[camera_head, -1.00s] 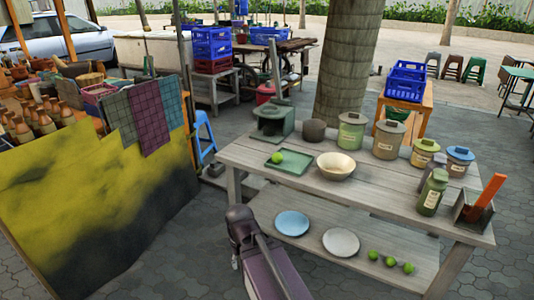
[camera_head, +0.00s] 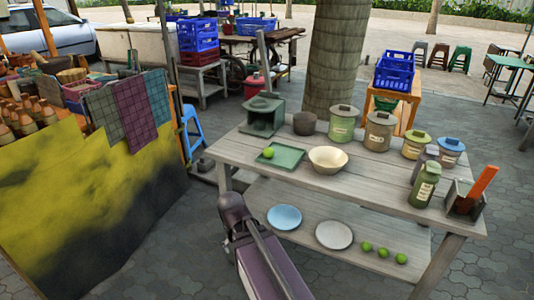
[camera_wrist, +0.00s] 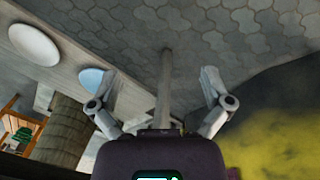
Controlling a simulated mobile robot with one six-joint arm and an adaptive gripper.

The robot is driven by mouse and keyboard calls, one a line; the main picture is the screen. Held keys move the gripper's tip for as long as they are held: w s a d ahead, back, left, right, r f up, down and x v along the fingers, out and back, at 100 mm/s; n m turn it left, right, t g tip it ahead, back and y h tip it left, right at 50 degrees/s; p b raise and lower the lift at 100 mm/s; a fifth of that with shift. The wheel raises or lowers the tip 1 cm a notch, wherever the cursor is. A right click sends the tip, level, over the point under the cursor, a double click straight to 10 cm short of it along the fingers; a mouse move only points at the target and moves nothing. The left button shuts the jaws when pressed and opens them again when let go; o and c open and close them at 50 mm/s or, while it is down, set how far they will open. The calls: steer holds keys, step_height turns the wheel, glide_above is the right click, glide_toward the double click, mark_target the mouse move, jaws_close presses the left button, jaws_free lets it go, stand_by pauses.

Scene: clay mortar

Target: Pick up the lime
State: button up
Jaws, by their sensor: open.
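A green lime (camera_head: 268,152) lies on a green square tray (camera_head: 288,160) on the wooden table's top (camera_head: 250,148). Several more limes (camera_head: 383,252) sit in a row on the lower shelf, to the right of the plates. My gripper (camera_wrist: 165,85) is open and empty in the wrist view, its two fingers spread apart over grey paving. No lime shows between the fingers. In the head view my arm is in front of the table, and the fingers cannot be made out there.
A cream bowl (camera_head: 328,159), a clay mortar (camera_head: 304,123), a stove-like block (camera_head: 263,114) and several lidded jars (camera_head: 378,131) stand on the tabletop. A blue plate (camera_head: 284,217) and a white plate (camera_head: 334,235) lie on the shelf. A yellow-black panel (camera_head: 90,200) stands at left.

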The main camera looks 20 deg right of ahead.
steer(key=w+d+r+m+t+h+p, duration=0.2)
steer(key=w+d+r+m+h+p, duration=0.4)
steer(key=w+r, duration=0.4)
steer(key=m+t+h+p, duration=0.2)
steer(key=m+h, duration=0.4)
steer(key=m, duration=0.1)
glide_toward(265, 152)
steer(key=s+a, duration=0.1)
steer(key=a, duration=0.1)
steer(key=shift+d+r, duration=0.1)
steer(key=shift+r, duration=0.15)
steer(key=shift+d, duration=0.1)
steer(key=b+x, duration=0.2)
steer(key=x, duration=0.5)
steer(key=shift+w+f+b, duration=0.1)
steer(key=shift+f+b, duration=0.1)
steer(key=shift+b, duration=0.15)
steer(key=shift+w+d+f, duration=0.15)
steer(key=shift+d, duration=0.45)
steer(key=shift+b+x, duration=1)
steer(key=shift+x, duration=1.6)
steer(key=shift+w, duration=0.1)
